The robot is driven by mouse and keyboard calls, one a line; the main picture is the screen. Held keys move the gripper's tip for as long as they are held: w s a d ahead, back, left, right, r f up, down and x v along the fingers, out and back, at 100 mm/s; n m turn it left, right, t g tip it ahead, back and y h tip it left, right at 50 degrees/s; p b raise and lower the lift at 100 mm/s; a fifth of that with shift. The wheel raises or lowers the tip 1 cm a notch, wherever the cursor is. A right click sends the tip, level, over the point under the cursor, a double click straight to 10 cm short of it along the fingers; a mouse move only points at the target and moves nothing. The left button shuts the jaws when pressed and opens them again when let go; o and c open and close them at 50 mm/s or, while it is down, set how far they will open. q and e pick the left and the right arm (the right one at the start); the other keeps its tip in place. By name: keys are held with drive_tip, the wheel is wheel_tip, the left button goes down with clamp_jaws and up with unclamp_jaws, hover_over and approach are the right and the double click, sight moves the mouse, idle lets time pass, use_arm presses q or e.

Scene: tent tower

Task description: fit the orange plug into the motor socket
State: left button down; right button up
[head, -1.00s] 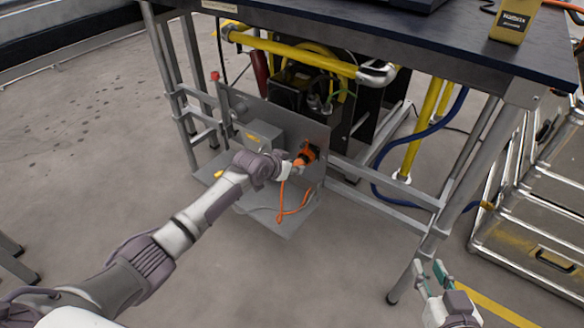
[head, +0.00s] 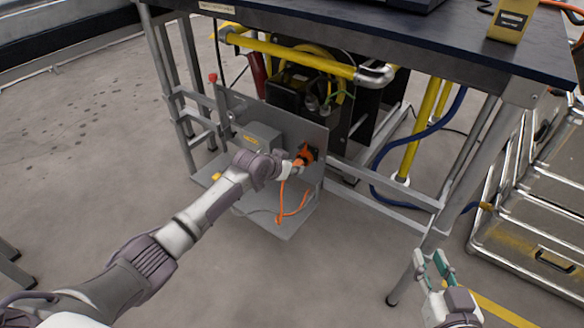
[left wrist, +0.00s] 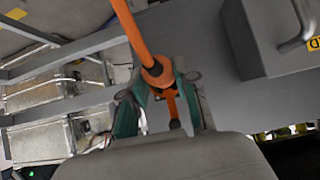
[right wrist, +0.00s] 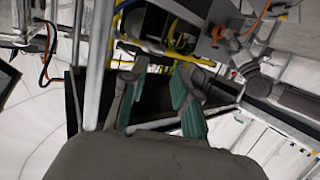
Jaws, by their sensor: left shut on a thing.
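The orange plug (head: 303,158) is at the grey upright panel under the bench, with its orange cable (head: 281,205) hanging down in a loop. My left gripper (head: 294,167) is shut on the plug. In the left wrist view the plug (left wrist: 158,74) sits between the green fingertips (left wrist: 158,92), its cable running up. The motor socket (head: 314,150) is the dark piece on the panel; the plug's front is against or very near it, and I cannot tell how far in it is. My right gripper (head: 431,261) is open and empty, low at right; its spread fingers show in the right wrist view (right wrist: 155,92).
A grey box (head: 262,136) is on the panel left of the plug. The dark bench top (head: 400,45) overhangs above. Bench legs, a yellow pipe (head: 420,130) and a blue hose (head: 380,165) stand to the right. Metal cases (head: 530,220) fill the far right. Floor is clear at front.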

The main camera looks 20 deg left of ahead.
use_arm(q)
drive_tip(key=shift+w+d, duration=0.1)
drive_tip(key=shift+w, duration=0.05)
use_arm(e)
drive_tip(key=shift+w+a+r+t, duration=0.15)
drive_tip(key=shift+r+t, duration=0.25)
drive_tip(key=shift+r, duration=0.2)
use_arm(q)
drive_tip(key=c, duration=0.8)
unclamp_jaws()
drive_tip(key=shift+r, duration=0.1)
use_arm(e)
drive_tip(key=shift+w, duration=0.1)
use_arm(q)
drive_tip(key=v, duration=1.2)
